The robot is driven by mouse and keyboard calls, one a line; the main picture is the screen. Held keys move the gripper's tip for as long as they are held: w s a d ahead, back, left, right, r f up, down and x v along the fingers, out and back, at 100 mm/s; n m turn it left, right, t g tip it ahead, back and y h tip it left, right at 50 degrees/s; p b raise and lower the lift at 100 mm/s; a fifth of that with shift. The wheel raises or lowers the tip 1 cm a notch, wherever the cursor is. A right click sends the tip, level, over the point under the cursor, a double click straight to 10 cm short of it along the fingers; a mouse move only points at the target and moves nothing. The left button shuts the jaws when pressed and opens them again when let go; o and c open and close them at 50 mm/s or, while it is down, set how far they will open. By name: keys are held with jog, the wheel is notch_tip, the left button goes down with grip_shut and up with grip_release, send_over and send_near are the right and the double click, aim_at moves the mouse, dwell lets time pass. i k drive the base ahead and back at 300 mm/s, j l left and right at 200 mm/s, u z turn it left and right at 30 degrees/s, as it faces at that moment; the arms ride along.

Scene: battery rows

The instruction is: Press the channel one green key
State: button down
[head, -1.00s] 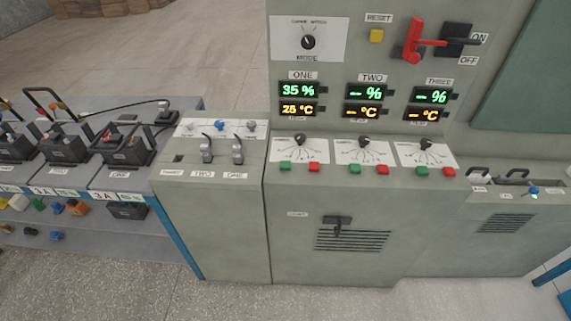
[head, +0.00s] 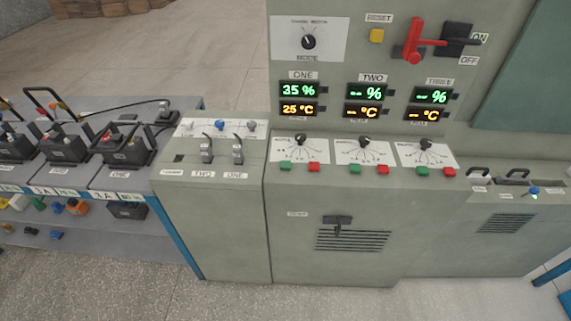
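The channel one green key (head: 285,166) is a small green button on the sloped ledge of the grey console, at the left of the row of keys. A red key (head: 314,167) sits just right of it. The channel one dial (head: 300,140) is on a white plate above both. The channel one display (head: 299,90) reads 35 % in green, with 25 °C in amber below. Displays two (head: 364,93) and three show dashes. My gripper is not in view.
Green and red key pairs for channels two (head: 355,169) and three (head: 422,171) lie to the right. A red lever (head: 415,42) and yellow reset key (head: 376,35) are above. Batteries (head: 122,148) with cables stand on the left bench (head: 70,180). Floor in front is clear.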

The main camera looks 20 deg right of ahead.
aim_at(286, 165)
jog(key=i+j+z, duration=0.45)
jog(key=j, duration=0.2)
jog(key=j+z, duration=0.25)
jog(key=i+j+z, duration=0.2)
jog(key=j, duration=0.25)
jog(key=j+z, duration=0.25)
jog(key=k+j, duration=0.05)
jog(key=j, duration=0.05)
